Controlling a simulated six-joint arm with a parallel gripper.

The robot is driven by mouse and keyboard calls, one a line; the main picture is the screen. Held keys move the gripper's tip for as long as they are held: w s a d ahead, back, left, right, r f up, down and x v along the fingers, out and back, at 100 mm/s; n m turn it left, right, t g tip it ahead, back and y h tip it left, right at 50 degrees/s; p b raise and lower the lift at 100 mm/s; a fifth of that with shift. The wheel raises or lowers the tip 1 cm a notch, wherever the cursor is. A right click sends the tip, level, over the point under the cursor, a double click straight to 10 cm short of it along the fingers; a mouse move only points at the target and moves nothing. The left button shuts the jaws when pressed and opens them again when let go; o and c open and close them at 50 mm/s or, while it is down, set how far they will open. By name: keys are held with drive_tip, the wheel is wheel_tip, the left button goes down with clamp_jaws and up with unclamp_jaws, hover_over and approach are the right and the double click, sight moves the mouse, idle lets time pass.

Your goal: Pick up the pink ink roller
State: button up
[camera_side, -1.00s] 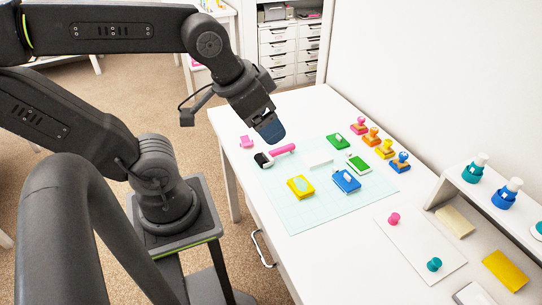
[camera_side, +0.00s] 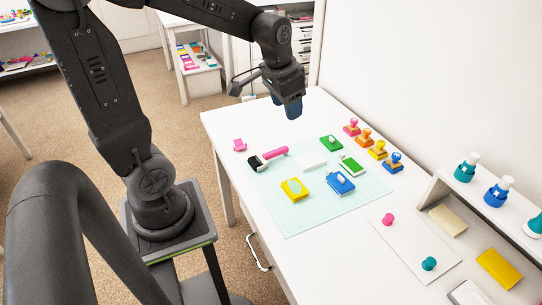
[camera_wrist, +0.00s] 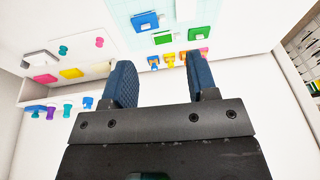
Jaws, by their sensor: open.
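The pink ink roller (camera_side: 275,153) lies on the back left of the pale green cutting mat in the side view, with its pink handle pointing right and its black roller head to the left. My gripper (camera_side: 288,106) is raised above the back of the table, pointing down, clear of the roller. Its blue fingers also show in the wrist view (camera_wrist: 161,78), spread apart with nothing between them. The roller is not visible in the wrist view.
The cutting mat (camera_side: 290,222) holds yellow, blue and green ink pads and a white block. Several stamps (camera_side: 365,137) stand along its right. A small pink item (camera_side: 240,145) lies left of the roller. A white shelf (camera_side: 432,188) stands at right. The table's back is clear.

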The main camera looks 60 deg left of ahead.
drive_tip(key=w+a+f+g, duration=0.1)
drive_tip(key=w+a+f, duration=0.2)
drive_tip(key=a+f, duration=0.3)
drive_tip(key=g+h, duration=0.1)
drive_tip(key=g, duration=0.1)
hover_over(272, 152)
wheel_tip(272, 152, down, 16)
drive_tip(key=shift+w+d+f, duration=0.1)
drive_tip(key=shift+f, duration=3.15)
clamp_jaws()
